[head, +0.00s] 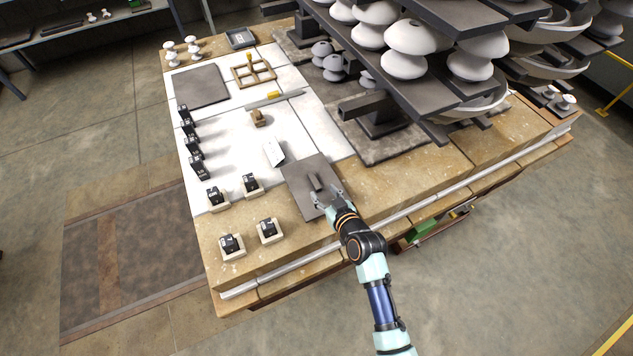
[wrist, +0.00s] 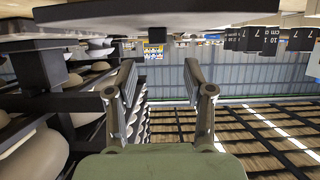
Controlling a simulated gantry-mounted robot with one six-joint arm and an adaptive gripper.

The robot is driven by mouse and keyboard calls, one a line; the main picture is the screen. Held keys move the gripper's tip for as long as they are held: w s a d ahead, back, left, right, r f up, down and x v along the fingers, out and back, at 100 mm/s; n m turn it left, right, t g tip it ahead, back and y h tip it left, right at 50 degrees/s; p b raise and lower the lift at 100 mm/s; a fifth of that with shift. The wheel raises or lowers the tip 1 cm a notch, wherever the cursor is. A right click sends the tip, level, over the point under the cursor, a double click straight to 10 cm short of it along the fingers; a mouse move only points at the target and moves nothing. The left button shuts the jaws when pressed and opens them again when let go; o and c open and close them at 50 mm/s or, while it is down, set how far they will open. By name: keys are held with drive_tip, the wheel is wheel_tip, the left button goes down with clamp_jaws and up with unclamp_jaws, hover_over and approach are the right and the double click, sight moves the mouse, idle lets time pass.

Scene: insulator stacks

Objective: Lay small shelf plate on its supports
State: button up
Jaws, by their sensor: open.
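A dark square plate (head: 300,178) with a raised bar (head: 314,184) on top lies near the front right of the white work area. Another dark square plate (head: 200,86) lies flat farther back. Small dark labelled blocks sit in pale cups at the front left, among them one block (head: 268,227) and another (head: 230,243). My gripper (head: 327,201) is at the right edge of the nearer plate; contact cannot be told. In the wrist view, which looks upside down, my gripper (wrist: 161,78) is open with nothing between its fingers, and a plate edge (wrist: 155,17) crosses the top.
Shelves of insulators (head: 405,65) overhang the table at the back right on dark posts. Several labelled black blocks (head: 191,145) line the left edge. A wooden frame (head: 253,74), yellow-handled tool (head: 273,96) and small white block (head: 273,153) lie on the white surface.

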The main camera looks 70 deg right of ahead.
sight(315, 181)
drive_tip(key=shift+x, duration=0.85)
drive_tip(key=b+x, duration=0.2)
drive_tip(key=x, duration=0.3)
drive_tip(key=shift+s, duration=0.1)
drive_tip(key=shift+c, duration=0.2)
clamp_jaws()
drive_tip(key=shift+r, duration=0.25)
